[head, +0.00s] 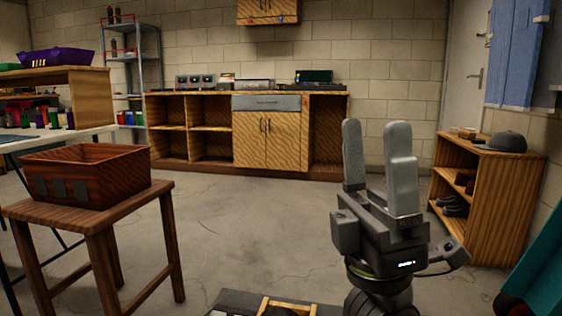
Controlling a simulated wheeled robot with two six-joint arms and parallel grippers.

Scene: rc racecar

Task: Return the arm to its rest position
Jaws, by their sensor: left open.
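My left gripper (376,140) is raised upright in the right half of the head view, with its two grey fingers pointing up. The fingers stand apart and nothing is between them. It touches nothing around it; open floor and the back counter lie behind it. My right gripper is not in view.
A dark red wooden crate (118,190) sits on a wooden stool (165,190) at left, by a white table (12,140). A wooden cabinet (262,137) lines the back wall. A low shelf (507,167) with a cap (503,141) stands right. The concrete floor (240,230) between is clear.

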